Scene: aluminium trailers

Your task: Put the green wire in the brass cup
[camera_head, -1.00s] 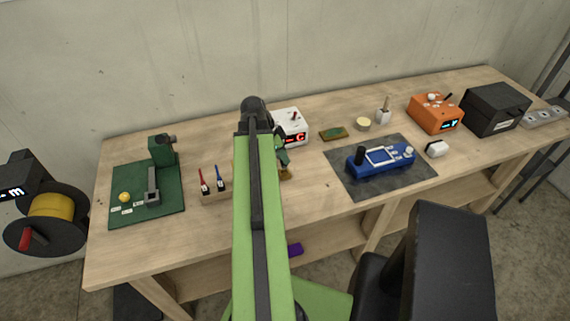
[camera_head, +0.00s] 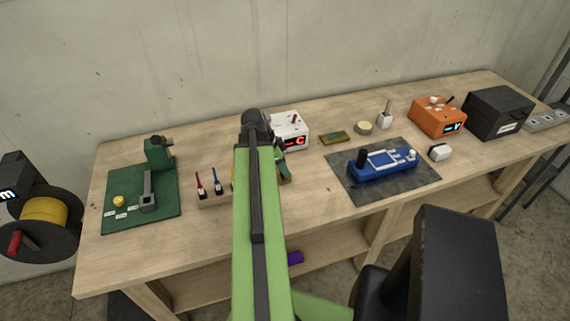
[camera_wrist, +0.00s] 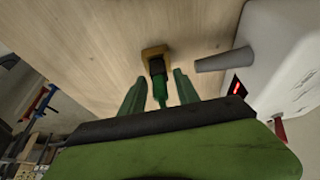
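My gripper (camera_wrist: 159,82) points down at the bench, its two dark green fingers apart. The green wire (camera_wrist: 159,92) stands between them, with a visible gap on each side. Its black lower part (camera_wrist: 157,67) meets the square-looking brass cup (camera_wrist: 155,51); it appears to be in the cup's mouth, but I cannot tell how deep. In the head view my gripper (camera_head: 283,163) is partly behind my arm, and only a sliver of the brass cup (camera_head: 286,180) shows below it.
A white box with a red display (camera_head: 290,130) stands close behind my gripper. Left is a wooden rack (camera_head: 213,201) with red and blue wires, then a green mat (camera_head: 165,208). Right is a dark mat (camera_head: 345,190) with a blue device (camera_head: 382,166). Some bare bench lies between.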

